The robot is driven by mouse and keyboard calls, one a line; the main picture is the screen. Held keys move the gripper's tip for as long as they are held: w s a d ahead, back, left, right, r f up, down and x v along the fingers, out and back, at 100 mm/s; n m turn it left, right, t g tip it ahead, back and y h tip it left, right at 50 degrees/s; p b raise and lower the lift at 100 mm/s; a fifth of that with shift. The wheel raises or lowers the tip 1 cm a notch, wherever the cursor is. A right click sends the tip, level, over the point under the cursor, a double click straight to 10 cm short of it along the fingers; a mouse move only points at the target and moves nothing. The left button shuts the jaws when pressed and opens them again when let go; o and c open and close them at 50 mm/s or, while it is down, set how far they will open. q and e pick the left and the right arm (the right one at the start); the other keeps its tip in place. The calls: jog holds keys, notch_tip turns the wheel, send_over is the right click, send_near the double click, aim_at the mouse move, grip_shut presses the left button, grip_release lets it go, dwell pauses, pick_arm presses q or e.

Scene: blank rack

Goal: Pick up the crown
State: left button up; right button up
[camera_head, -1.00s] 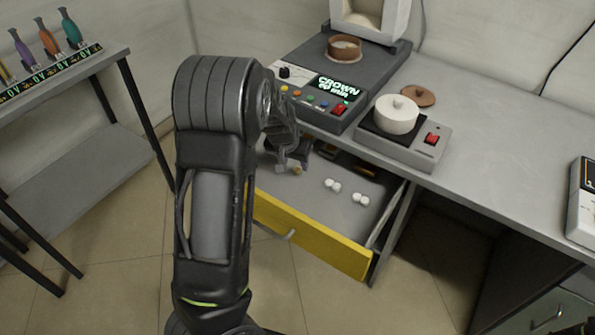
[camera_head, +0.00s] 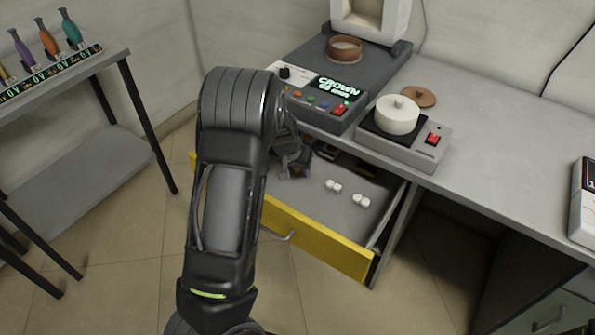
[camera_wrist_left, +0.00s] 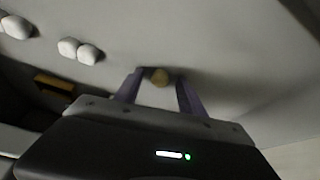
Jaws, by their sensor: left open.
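In the head view my left gripper (camera_head: 292,172) reaches down into the open yellow-fronted drawer (camera_head: 315,243), and the yellowish piece is hidden there. White paired pieces (camera_head: 333,186) lie to the right in the drawer; they also show at the upper left of the left wrist view (camera_wrist_left: 78,50). My right gripper is not in view.
A grey shelf (camera_head: 85,165) with coloured-handled tools stands at the left.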

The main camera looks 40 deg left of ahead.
pick_arm(q)
jog(key=shift+c, duration=0.2)
grip_shut()
dwell(0.5)
